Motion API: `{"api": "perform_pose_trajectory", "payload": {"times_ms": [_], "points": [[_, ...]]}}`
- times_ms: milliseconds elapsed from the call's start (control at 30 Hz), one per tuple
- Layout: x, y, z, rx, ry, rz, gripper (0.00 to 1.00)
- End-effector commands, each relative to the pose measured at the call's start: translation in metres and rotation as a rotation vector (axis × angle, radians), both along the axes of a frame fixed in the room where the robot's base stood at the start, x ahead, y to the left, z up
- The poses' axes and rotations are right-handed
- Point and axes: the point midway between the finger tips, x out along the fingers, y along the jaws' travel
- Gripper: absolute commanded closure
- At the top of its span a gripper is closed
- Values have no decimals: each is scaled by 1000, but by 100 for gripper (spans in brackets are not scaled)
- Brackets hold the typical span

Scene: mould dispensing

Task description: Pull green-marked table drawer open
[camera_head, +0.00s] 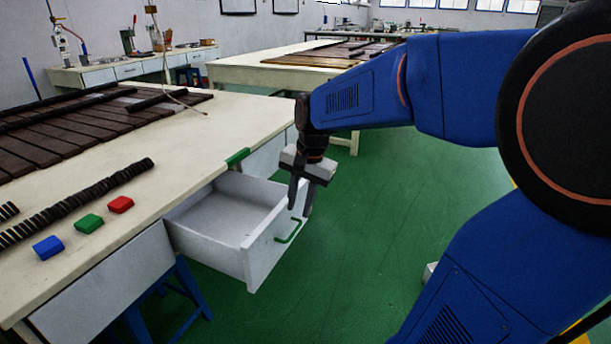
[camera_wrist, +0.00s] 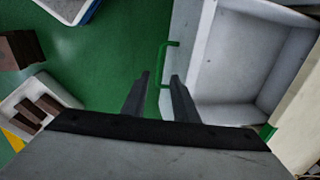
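The white table drawer (camera_head: 262,248) with a green handle (camera_head: 289,232) stands pulled out from the cream table (camera_head: 150,190), and its inside looks empty. A green marker (camera_head: 238,157) sits on the table edge above it. My gripper (camera_head: 299,208) is above the drawer's front panel near the handle. In the wrist view my gripper (camera_wrist: 158,80) has its two fingers apart with nothing between them. The green handle (camera_wrist: 166,62) lies just beyond the fingertips, and the open drawer (camera_wrist: 245,60) is to the right. I cannot tell whether a finger touches the handle.
Blue (camera_head: 48,247), green (camera_head: 89,224) and red (camera_head: 121,204) blocks lie on the table beside a row of dark discs (camera_head: 75,205). Dark mould strips (camera_head: 60,140) cover its far part. Another table (camera_head: 240,72) stands behind. Green floor (camera_head: 380,210) is clear right of the drawer.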

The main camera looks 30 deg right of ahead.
Motion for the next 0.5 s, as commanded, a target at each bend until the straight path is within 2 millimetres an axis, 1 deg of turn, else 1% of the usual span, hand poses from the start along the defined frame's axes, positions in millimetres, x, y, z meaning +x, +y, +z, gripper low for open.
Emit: {"api": "perform_pose_trajectory", "payload": {"times_ms": [33,300,500], "points": [[-1,-1,11,-1,-4,-1,74],[-9,-7,62,0,-3,-1,74],[-13,-9,87,-1,-1,0,74]]}}
